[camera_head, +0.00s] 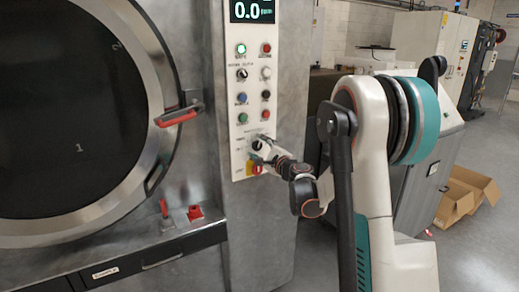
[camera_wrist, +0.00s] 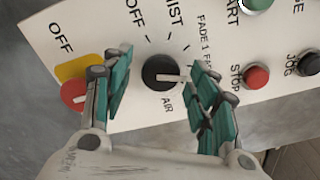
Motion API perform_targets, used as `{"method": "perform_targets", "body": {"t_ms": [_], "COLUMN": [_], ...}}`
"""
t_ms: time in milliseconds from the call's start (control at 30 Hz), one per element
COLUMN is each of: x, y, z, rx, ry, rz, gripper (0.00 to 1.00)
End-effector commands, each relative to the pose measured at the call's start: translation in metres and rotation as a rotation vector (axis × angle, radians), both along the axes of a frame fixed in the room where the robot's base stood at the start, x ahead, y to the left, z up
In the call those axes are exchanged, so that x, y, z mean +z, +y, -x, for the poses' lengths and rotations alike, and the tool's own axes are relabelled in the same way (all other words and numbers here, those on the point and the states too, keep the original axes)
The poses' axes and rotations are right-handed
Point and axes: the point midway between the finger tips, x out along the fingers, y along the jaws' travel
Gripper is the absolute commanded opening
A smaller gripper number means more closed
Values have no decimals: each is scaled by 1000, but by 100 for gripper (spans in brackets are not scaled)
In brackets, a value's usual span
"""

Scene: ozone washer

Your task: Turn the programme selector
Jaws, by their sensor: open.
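The programme selector (camera_wrist: 162,73) is a round black knob with a pale pointer line, on the white control panel (camera_wrist: 45,38). In the wrist view the pointer lies nearly level across the knob's right half. OFF, MIST, FADE and AIR labels surround it. My gripper (camera_wrist: 161,60) is open, with one teal finger on each side of the knob. Gaps show between the knob and both fingers; its depth over the panel is hard to tell. In the head view my gripper (camera_head: 262,150) is at the lower panel and partly covers the selector (camera_head: 257,144).
A red knob on a yellow plate (camera_wrist: 71,68) sits close beside my left finger. The red STOP button (camera_wrist: 256,76) and black JOG button (camera_wrist: 307,64) lie right. The washer's round door (camera_head: 165,75) has a red-edged handle (camera_head: 180,114) left of the panel.

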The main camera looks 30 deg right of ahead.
Motion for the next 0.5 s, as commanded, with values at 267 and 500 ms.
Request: {"method": "perform_targets", "body": {"t_ms": [267, 500], "x": [0, 0], "y": [-2, -4], "z": [48, 93], "rx": [-2, -2], "ry": [0, 0], "rz": [0, 0], "gripper": [54, 54]}}
